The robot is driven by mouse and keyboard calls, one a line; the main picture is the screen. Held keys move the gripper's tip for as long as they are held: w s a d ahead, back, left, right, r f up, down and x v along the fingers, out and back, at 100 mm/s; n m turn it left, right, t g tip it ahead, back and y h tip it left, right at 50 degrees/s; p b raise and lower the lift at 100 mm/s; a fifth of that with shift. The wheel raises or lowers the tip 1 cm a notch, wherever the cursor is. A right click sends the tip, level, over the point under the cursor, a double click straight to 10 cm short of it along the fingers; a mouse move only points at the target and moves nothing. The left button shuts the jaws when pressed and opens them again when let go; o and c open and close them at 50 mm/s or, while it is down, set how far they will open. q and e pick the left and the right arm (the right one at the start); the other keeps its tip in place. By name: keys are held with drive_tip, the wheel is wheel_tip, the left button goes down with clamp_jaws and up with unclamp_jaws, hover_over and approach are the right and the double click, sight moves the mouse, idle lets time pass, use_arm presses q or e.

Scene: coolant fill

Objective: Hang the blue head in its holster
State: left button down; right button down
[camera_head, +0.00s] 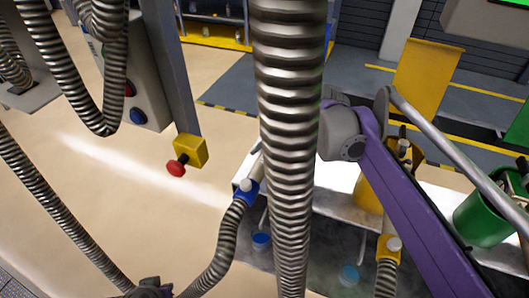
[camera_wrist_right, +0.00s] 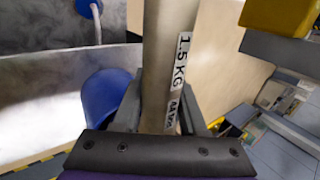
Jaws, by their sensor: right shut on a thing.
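The blue head (camera_head: 247,188) has a blue collar with a white knob and a pale tube, and a ribbed hose runs down from it. In the right wrist view my right gripper (camera_wrist_right: 160,105) is shut on the pale tube (camera_wrist_right: 167,50), which carries a "1.5 KG" label; a blue part (camera_wrist_right: 102,98) shows beside the fingers. In the head view a thick hose hides my right fingers.
A thick ribbed hose (camera_head: 290,110) hangs across the middle. A red button on a yellow box (camera_head: 190,150) hangs to the left. A grey panel (camera_head: 145,75), a yellow head (camera_head: 389,248) and a green bucket (camera_head: 483,218) stand around. Floor at left is open.

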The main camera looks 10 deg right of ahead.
drive_tip(key=shift+f+b, duration=0.85)
drive_tip(key=shift+f, duration=0.9)
drive_tip(key=shift+c, duration=1.9)
unclamp_jaws()
drive_tip(key=v, duration=1.1)
drive_tip(key=shift+p, duration=0.4)
